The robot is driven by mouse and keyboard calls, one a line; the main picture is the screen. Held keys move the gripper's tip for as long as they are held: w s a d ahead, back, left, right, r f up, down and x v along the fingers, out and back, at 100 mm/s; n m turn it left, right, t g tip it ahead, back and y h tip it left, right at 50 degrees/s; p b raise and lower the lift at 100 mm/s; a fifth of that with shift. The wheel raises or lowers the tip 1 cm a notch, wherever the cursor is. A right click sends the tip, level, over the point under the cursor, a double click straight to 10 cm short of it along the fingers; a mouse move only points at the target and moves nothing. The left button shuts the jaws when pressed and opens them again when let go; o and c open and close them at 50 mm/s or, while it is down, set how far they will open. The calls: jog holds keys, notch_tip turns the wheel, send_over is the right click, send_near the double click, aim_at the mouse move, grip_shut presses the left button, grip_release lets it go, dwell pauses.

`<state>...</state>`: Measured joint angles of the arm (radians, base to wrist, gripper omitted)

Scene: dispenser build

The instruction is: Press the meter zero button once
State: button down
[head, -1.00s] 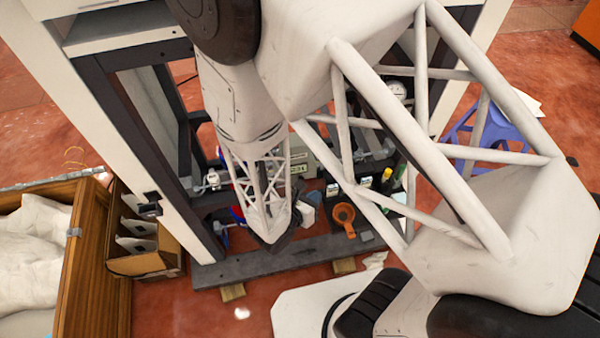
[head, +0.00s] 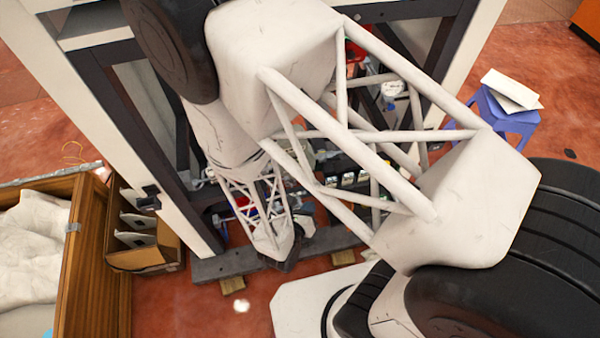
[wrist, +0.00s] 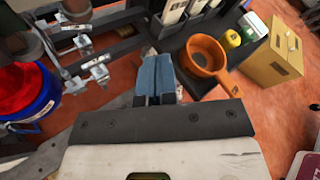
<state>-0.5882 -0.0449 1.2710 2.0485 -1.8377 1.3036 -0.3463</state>
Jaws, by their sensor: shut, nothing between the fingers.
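My gripper (head: 286,262) is low at the front of the dark rack in the head view, at the end of my white lattice arm. In the wrist view its blue fingertips (wrist: 157,78) are together and empty, pointing toward the rack, just left of an orange handled cup. I cannot make out the meter or its zero button in either current view. My arm covers much of the rack in the head view.
The orange cup (wrist: 205,58) stands on a dark shelf. Metal valves (wrist: 98,74) and a red and blue bucket (wrist: 25,95) are to the left. A cardboard box (wrist: 274,55) is at right. A purple stool (head: 505,118) stands right of the rack.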

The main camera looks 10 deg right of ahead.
jog(key=w, duration=0.8)
jog(key=shift+w, duration=0.25)
jog(key=shift+w, duration=0.9)
dwell(3.1)
jog(key=shift+s, duration=0.9)
jog(key=shift+s, duration=0.1)
dwell(0.4)
jog(key=shift+s, duration=2.4)
